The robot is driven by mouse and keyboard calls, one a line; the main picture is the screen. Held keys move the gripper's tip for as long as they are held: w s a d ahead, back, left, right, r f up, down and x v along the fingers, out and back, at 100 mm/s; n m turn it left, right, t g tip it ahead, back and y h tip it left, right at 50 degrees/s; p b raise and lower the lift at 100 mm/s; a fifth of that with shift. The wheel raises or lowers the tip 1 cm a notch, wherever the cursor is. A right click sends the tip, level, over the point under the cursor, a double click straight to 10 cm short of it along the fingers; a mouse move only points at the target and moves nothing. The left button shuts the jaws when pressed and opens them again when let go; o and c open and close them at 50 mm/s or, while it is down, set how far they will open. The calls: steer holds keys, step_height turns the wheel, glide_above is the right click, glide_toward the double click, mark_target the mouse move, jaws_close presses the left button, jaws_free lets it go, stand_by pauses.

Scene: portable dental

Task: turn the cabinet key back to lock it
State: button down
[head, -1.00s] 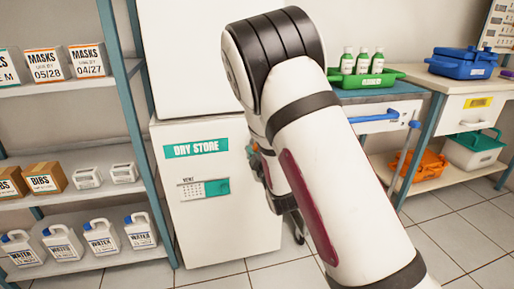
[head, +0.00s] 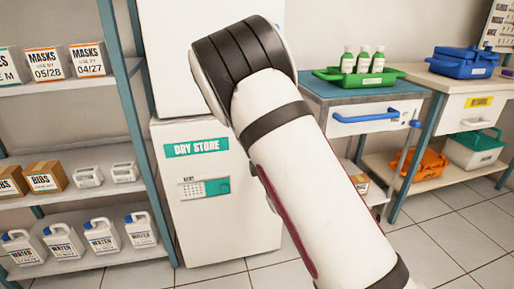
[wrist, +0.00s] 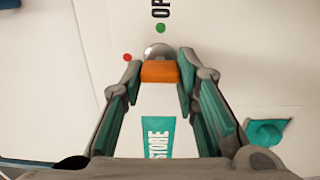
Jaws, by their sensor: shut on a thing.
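The white cabinet (head: 215,225) with a green DRY STORE label (head: 196,146) stands left of my arm in the head view. In the wrist view, my gripper (wrist: 160,76) is shut on the orange key (wrist: 160,71), with one fingertip on each side of it. The key sits in front of a round silver lock (wrist: 158,50) on the white cabinet face. A green dot (wrist: 161,28) lies above the lock in the picture, beside black letters "OP". A red dot (wrist: 127,57) lies to its left. My arm hides the gripper, key and lock in the head view.
A shelf rack (head: 130,90) with boxes and water jugs stands left of the cabinet. A cart with a blue handle (head: 366,115) and a green tray (head: 360,77) stands to the right. A teal piece (wrist: 265,133) projects from the cabinet in the wrist view. Tiled floor at lower right is clear.

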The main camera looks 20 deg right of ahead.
stand_by(0.3)
steer(key=c, duration=1.2)
jaws_free()
steer(key=shift+c, duration=0.2)
steer(key=s, duration=0.7)
steer(key=shift+s, duration=0.25)
steer(key=shift+d, duration=0.1)
